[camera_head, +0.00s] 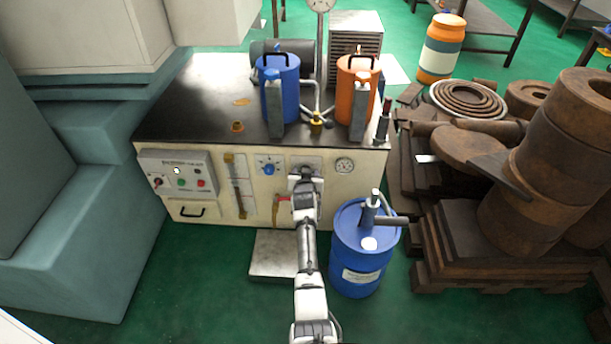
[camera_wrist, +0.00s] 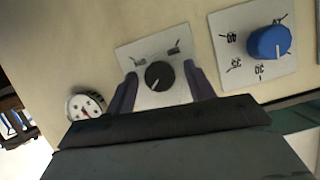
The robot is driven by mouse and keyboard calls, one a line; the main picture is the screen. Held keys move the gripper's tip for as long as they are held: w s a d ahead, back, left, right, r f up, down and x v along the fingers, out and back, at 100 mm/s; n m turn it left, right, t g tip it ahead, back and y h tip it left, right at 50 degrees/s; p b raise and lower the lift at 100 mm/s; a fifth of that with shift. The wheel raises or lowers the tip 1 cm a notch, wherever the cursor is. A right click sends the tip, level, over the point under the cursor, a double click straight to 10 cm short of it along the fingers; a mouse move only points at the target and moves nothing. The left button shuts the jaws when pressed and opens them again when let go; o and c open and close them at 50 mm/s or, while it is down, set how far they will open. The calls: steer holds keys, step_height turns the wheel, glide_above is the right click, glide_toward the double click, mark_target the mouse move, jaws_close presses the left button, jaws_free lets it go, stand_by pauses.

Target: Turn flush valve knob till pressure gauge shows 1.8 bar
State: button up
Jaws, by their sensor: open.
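A round black knob (camera_wrist: 159,75) with a pale pointer mark sits on a white plate on the cream front panel. My gripper (camera_wrist: 161,70) is open, with one finger on each side of this knob; contact cannot be told. In the head view, my gripper (camera_head: 305,178) is in front of the panel and hides the knob. The plate's lettering is too small to read, so I cannot confirm it is the flush valve. A small round gauge (camera_head: 344,165) is right of the gripper. The gauge also shows at left in the wrist view (camera_wrist: 86,106); its reading is not legible.
A blue knob (camera_head: 269,169) on a scale plate is beside the gripper; it also shows in the wrist view (camera_wrist: 270,42). A red-handled lever (camera_head: 281,199) hangs below. A blue drum (camera_head: 358,270) with a pump stands close at right. A switch box (camera_head: 178,175) is at left.

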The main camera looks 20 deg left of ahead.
steer(key=c, duration=1)
steer(key=shift+o, duration=0.2)
steer(key=shift+a+f+n+t+h+b, duration=0.1)
steer(key=shift+n+t+h+b, duration=0.25)
steer(key=shift+n+h+b, duration=0.8)
steer(key=shift+a+f+n+t+h+b, duration=0.1)
steer(key=shift+n+t+h+b, duration=0.4)
steer(key=shift+n+b, duration=1.15)
steer(key=shift+r, duration=0.1)
steer(key=o, duration=1)
steer(key=shift+c, duration=0.2)
